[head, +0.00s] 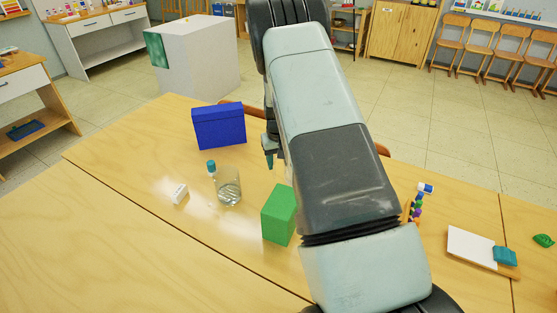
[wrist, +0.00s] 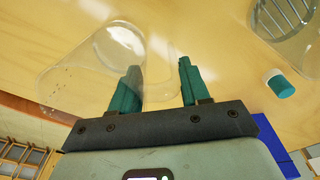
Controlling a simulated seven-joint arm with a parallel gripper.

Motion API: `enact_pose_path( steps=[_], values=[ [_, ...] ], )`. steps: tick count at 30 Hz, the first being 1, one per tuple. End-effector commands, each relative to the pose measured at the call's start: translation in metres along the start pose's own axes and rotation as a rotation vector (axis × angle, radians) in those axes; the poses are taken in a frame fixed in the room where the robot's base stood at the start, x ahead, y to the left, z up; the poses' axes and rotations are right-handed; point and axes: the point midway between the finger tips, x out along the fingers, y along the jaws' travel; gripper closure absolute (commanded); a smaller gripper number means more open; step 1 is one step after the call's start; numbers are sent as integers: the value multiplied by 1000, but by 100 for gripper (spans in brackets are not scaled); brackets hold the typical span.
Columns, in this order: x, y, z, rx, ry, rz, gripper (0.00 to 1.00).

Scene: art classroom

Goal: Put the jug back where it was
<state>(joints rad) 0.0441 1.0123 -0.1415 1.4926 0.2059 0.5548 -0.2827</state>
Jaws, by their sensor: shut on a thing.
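The jug (wrist: 85,72) is clear and see-through in the wrist view, at the upper left with its outline faint against the tabletop. A clear loop that looks like its handle reaches between the teal fingers of my gripper (wrist: 158,78), which is shut on it. Whether the jug touches the table I cannot tell. In the head view my gripper (head: 269,160) shows only in part beside my arm, above the table (head: 130,150), and I cannot make out the jug there.
A clear glass (head: 229,192) and a small teal-capped bottle (head: 211,168) stand left of my gripper. A blue box (head: 218,126) is behind them, a green block (head: 279,216) nearer, a white block (head: 180,194) left. A colourful stack (head: 416,208) and white-topped tray (head: 470,247) are right.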

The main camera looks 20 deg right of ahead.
Motion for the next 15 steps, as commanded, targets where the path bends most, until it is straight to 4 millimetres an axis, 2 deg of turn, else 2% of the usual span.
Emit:
enact_pose_path(
  steps=[1,5,15],
  values=[
    [0,0,0,0,0,0,49],
    [0,0,0,0,0,0,29],
    [-3,0,0,0,0,0,28]
  ],
)
